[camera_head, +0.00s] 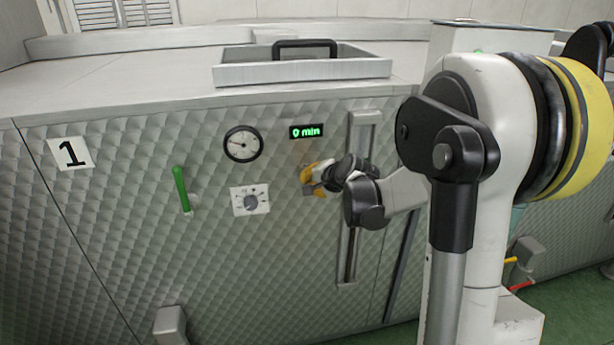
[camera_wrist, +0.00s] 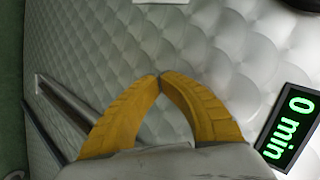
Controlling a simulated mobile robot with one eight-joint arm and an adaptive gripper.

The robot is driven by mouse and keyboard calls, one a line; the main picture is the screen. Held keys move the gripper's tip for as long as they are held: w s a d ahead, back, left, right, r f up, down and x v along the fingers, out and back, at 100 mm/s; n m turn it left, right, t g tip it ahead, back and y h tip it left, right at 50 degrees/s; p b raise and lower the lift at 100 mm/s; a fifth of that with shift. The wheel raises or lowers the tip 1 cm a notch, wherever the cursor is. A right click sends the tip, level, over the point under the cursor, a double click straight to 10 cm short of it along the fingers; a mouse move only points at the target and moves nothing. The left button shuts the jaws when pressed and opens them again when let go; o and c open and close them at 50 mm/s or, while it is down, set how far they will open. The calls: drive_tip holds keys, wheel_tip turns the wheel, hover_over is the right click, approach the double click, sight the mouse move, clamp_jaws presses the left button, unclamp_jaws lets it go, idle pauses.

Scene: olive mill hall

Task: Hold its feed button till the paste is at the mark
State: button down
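My gripper (camera_head: 308,178) is in front of the quilted metal panel, below the green "0 min" display (camera_head: 307,131). In the wrist view its yellow fingers (camera_wrist: 160,77) meet at the tips, with nothing seen between them. The tips are at or close to the panel; I cannot tell if they touch. No feed button can be made out; a small greyish patch shows behind the fingers. A tall narrow sight window (camera_head: 347,270) is right of my gripper, its middle hidden by my wrist. Its lower part looks dark; I cannot make out a mark or the paste level.
Left of my gripper are a round gauge (camera_head: 242,143), a dial plate (camera_head: 264,192) and a green lever (camera_head: 181,188). A "1" sign (camera_head: 71,153) is at far left. A metal lid with black handle (camera_head: 305,72) lies on top. Green floor (camera_head: 560,315) shows at right.

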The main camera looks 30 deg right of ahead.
drive_tip(key=shift+s+a, duration=0.2)
drive_tip(key=shift+s, duration=0.45)
drive_tip(key=shift+s, duration=0.15)
drive_tip(key=s, duration=0.2)
drive_tip(key=s+a, duration=0.1)
drive_tip(key=s, duration=0.1)
drive_tip(key=shift+s+a, duration=0.2)
drive_tip(key=shift+s, duration=0.05)
drive_tip(key=shift+a, duration=0.1)
idle(2.4)
